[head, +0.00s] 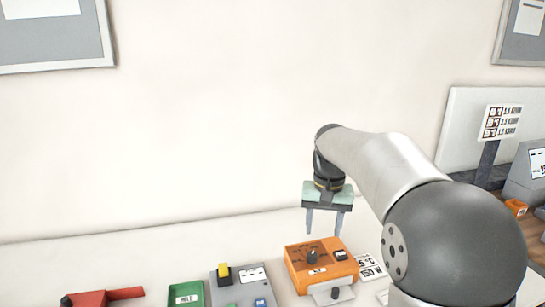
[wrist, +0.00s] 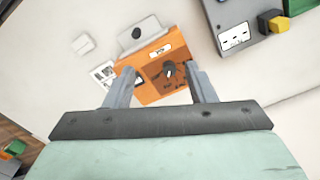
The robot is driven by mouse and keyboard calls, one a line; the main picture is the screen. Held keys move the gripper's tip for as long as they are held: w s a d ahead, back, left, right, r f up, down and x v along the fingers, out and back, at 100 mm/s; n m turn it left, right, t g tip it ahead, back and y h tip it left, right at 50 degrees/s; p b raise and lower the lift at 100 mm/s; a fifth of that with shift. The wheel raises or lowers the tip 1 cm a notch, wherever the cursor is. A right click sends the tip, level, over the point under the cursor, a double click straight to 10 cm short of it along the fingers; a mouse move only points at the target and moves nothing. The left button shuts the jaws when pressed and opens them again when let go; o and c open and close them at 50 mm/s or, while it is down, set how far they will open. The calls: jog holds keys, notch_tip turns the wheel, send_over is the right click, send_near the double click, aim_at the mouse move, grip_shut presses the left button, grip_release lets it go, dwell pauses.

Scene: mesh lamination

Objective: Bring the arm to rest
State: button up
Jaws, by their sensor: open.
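My gripper (head: 325,223) points down in the head view, its two fingers apart with nothing between them. The fingertips look clear of the box in the head view, but the exact gap is hard to tell.
Left of the orange box are a grey box with a yellow switch (head: 223,270), a green tray (head: 186,296) and a red tool (head: 103,297). A printed card (head: 370,267) lies right of it. A sign (head: 501,122) stands at the right.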

jog(key=s+f+n, duration=0.1)
jog(key=s+f, duration=0.3)
jog(key=s, duration=0.5)
jog(key=s+f, duration=0.4)
jog(key=s, duration=0.5)
jog(key=s+f+n, duration=0.1)
jog(key=s+f, duration=0.3)
jog(key=s, duration=0.5)
jog(key=shift+s+a+n, duration=0.2)
jog(key=shift+a+n, duration=0.1)
